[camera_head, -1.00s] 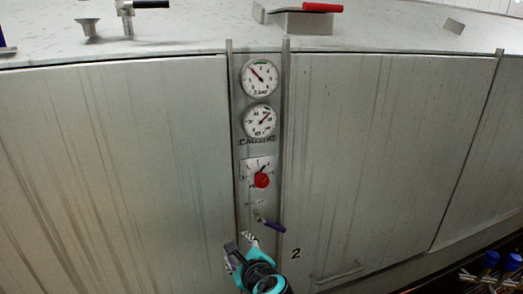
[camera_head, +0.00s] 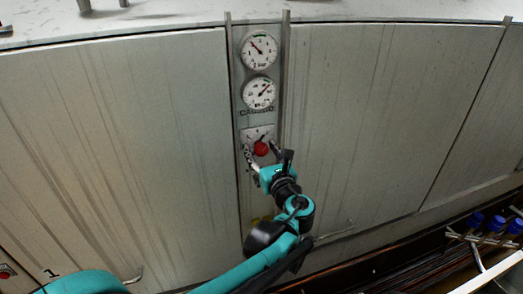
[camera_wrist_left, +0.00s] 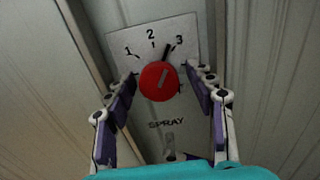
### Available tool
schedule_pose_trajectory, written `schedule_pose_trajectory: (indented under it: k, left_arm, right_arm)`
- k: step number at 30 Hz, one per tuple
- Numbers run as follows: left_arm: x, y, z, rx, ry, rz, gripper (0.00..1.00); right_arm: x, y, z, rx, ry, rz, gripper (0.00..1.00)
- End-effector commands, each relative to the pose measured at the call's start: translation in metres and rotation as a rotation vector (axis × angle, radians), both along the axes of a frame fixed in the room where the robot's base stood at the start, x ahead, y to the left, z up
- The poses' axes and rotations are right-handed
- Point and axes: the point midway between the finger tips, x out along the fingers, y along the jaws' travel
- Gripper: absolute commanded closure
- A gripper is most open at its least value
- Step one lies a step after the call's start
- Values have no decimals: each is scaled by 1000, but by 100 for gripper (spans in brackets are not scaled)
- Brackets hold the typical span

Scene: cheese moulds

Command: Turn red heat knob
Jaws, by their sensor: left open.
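The red knob (camera_head: 260,148) sits on a dial plate on the narrow grey panel, below two round gauges. In the left wrist view the red knob (camera_wrist_left: 159,81) shows its pointer between 2 and 3, close to 3, with the word SPRAY below. My left gripper (camera_head: 262,155) is open, its fingers on either side of the knob in the head view. In the wrist view the left gripper's fingers (camera_wrist_left: 165,85) stand apart left and right of the knob, with no clear contact. My right gripper is not in view.
Two gauges (camera_head: 259,72) are above the dial. Large grey cabinet doors (camera_head: 140,130) flank the panel. A door handle (camera_head: 335,235) is at lower right. Blue-topped valves (camera_head: 485,222) and pipes lie at the far lower right.

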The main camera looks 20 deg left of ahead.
Motion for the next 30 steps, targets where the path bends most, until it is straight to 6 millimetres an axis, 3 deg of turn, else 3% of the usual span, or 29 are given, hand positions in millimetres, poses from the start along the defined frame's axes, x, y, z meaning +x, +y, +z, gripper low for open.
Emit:
schedule_pose_trajectory:
  k: [7, 12, 13, 30]
  left_arm:
    - [1, 1, 0, -1, -1, 0, 45]
    - [1, 1, 0, -1, -1, 0, 90]
    - [1, 1, 0, -1, -1, 0, 94]
    - [1, 1, 0, -94, -64, 1, 94]
  right_arm:
    - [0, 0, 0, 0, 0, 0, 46]
    - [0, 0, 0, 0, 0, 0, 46]
    - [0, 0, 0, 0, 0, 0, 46]
    - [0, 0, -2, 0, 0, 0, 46]
